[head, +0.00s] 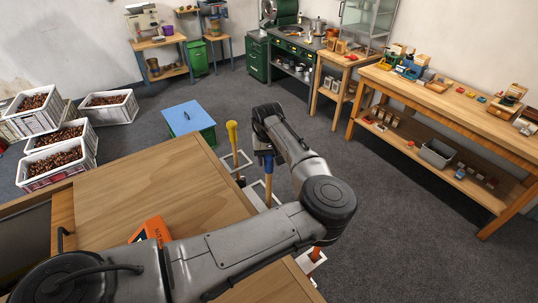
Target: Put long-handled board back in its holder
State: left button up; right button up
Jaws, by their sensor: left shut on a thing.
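My left gripper (265,157) is shut on an upright wooden handle (268,187), which I take to be that of the long-handled board. The handle runs down from the jaws beside the right edge of the wooden table. A white square holder frame (257,200) is around or just beside its lower part; I cannot tell which. The board end is hidden or too small to make out. Another holder frame (238,161) is just behind, with a yellow-topped handle (232,135) standing in it. My right gripper is not in view.
The wooden table (150,190) fills the near left, with an orange box (151,230) partly behind my arm. Another handle in a holder (314,256) stands to the right of my forearm. A blue-lidded bin (188,117) stands behind the table.

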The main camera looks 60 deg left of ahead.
aim_at(269, 167)
pick_arm(q)
jog(key=shift+f+b, duration=0.4)
jog(key=shift+f, duration=1.65)
jog(key=o, duration=1.2)
jog(key=shift+c, duration=0.2)
notch_tip(269, 167, up, 4)
jog(key=p, duration=0.4)
notch_tip(269, 167, up, 6)
jog(key=p, duration=0.7)
